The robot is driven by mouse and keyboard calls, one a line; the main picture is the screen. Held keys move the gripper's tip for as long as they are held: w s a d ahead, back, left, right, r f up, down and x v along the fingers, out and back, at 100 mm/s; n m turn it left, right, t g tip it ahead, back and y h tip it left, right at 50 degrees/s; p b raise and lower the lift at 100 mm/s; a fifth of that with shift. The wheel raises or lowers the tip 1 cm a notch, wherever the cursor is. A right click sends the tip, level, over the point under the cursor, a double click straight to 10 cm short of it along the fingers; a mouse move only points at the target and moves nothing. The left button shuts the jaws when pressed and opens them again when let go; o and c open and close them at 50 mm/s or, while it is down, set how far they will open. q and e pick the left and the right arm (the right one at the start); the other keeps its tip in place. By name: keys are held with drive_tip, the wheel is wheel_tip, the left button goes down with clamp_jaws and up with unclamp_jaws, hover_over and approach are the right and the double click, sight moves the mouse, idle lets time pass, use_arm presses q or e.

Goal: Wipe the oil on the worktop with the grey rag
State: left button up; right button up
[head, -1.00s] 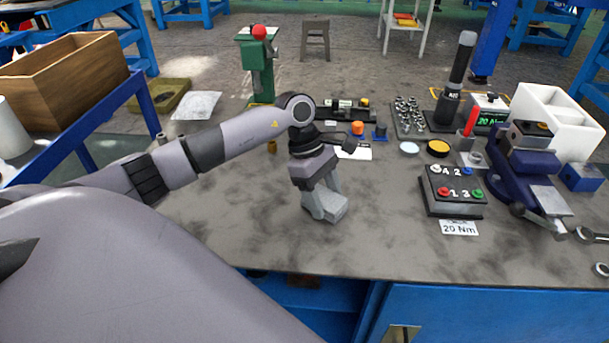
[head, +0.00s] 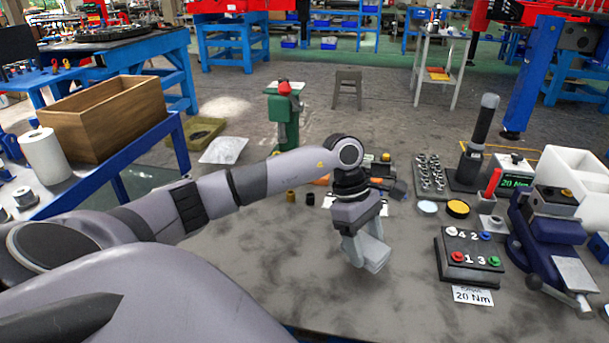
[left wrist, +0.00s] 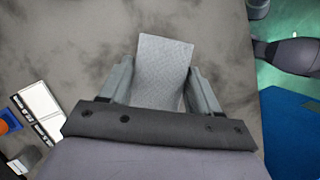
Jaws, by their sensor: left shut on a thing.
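The grey rag (left wrist: 162,68) shows in the left wrist view as a flat, light grey textured piece between my left fingers. My left gripper (head: 366,258) is shut on it, low over the front middle of the worktop (head: 415,300). In the head view the rag (head: 378,262) is hard to tell from the grey fingers. I cannot tell whether it touches the top. The worktop is mottled with dark patches, and I cannot make out which is oil. My right gripper is not in view.
A button box (head: 470,256) and a blue vise (head: 545,235) stand to the right of my left gripper. A yellow-topped tin (head: 457,209) and a socket tray (head: 430,175) lie behind. A green press (head: 285,118) stands at the back left. The front middle is clear.

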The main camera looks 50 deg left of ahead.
use_arm(q)
drive_tip(key=shift+r+p, duration=1.05)
drive_tip(key=shift+r, duration=1.1)
